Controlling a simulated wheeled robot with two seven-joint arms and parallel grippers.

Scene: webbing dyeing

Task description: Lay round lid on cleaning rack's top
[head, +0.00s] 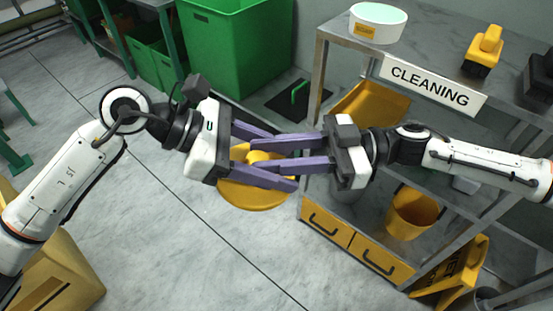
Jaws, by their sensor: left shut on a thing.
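A yellow round lid (255,195) with a raised knob (262,155) is in the middle of the head view, held in the air above the floor. My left gripper (288,164) reaches in from the left and is shut on the lid. My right gripper (256,157) reaches in from the right, its fingers crossing between the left gripper's fingers around the knob. The fingers hide part of the lid, and I cannot tell whether the right ones grip it. The grey cleaning rack (430,57) stands at the right, with a CLEANING sign on its front edge.
The rack's top holds a white round container (378,22) at its left and a yellow object (484,50) farther right, with bare surface between. Yellow bins (412,214) stand lower on the rack. A green bin (235,45) stands behind the grippers.

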